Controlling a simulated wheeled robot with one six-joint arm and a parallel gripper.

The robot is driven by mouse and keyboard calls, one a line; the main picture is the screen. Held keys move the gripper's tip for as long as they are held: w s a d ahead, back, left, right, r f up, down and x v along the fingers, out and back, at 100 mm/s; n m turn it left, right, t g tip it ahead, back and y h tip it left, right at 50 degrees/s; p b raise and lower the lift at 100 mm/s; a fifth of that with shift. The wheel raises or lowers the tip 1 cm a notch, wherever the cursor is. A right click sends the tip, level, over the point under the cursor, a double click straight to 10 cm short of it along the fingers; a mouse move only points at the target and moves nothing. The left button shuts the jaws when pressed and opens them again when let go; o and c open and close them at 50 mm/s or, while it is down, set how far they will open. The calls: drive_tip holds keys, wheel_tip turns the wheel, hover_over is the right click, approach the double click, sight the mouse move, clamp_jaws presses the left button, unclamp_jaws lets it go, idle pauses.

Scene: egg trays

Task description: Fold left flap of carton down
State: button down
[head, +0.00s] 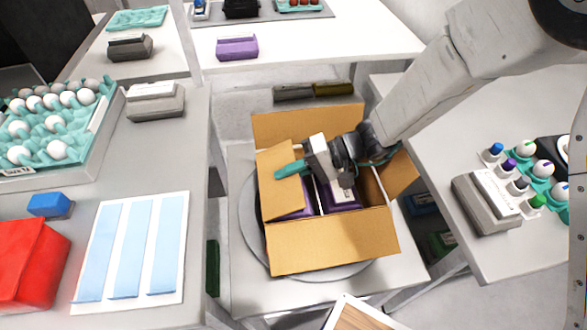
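The cardboard carton (335,245) stands on a round grey turntable in the middle of the head view. Its left flap (277,190) slants inward over the left part of the opening. The front and back flaps stand out from the box, and the right flap (401,175) stands up. Purple egg boxes (342,194) lie inside, partly covered by the left flap and my arm. My gripper (290,171) is over the carton with its teal fingertips at the left flap's upper edge. Contact and the finger gap cannot be made out.
The round turntable (249,222) rests on a low white table. A left table holds a teal egg tray (60,125), a red bag (30,262) and a sheet with blue strips (130,250). The right table holds a grey box (486,203) and coloured-capped items.

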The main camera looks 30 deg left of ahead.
drive_tip(key=c, duration=1.6)
unclamp_jaws()
drive_tip(key=shift+c, duration=0.2)
drive_tip(key=shift+r, duration=0.2)
drive_tip(key=r, duration=0.3)
drive_tip(key=shift+s+d+r, duration=0.15)
drive_tip(key=shift+s+d, duration=0.25)
drive_tip(key=s+d, duration=0.7)
drive_tip(key=s+d+r, duration=0.1)
drive_tip(key=s+d, duration=0.2)
drive_tip(key=s, duration=0.1)
drive_tip(key=shift+d+r, duration=0.1)
drive_tip(key=shift+d, duration=0.05)
